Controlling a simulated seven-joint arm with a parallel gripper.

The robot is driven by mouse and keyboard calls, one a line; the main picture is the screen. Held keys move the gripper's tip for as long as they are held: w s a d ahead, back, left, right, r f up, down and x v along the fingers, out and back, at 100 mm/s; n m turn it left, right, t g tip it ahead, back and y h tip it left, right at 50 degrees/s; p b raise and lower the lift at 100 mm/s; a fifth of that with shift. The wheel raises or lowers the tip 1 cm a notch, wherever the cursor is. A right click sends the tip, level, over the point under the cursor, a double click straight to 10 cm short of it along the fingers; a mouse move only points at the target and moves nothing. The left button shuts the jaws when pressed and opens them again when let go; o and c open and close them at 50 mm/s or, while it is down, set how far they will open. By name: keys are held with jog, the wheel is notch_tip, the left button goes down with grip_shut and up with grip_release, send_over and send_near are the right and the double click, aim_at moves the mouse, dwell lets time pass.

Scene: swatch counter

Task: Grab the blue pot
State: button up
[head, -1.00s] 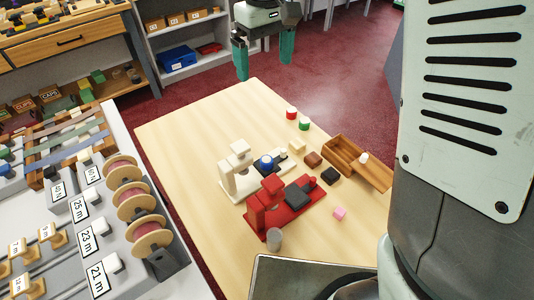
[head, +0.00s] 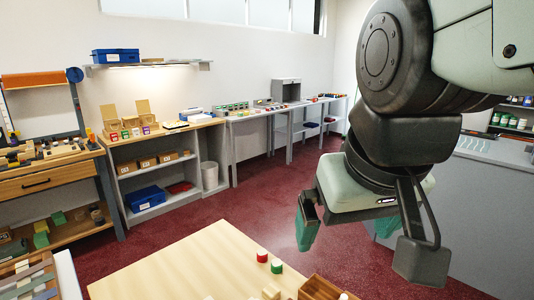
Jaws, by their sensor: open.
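The blue pot is not in view now, as the part of the wooden table (head: 190,262) where it stood lies below the picture's lower edge.
A pale block (head: 271,291) and part of a brown wooden box (head: 318,289) show at the bottom edge. The table's far left part is bare. A shelf unit (head: 158,172) stands behind, and a wooden workbench (head: 50,180) at left. Red floor lies between.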

jog(key=shift+m+t, duration=0.4)
jog(key=shift+m, duration=0.3)
jog(key=s, duration=0.1)
jog(key=s+d, duration=0.1)
jog(key=s+f, duration=0.1)
jog(key=shift+s+d, duration=0.3)
jog(key=shift+r, duration=0.1)
jog(key=c, duration=0.8)
jog(key=shift+c, duration=0.2)
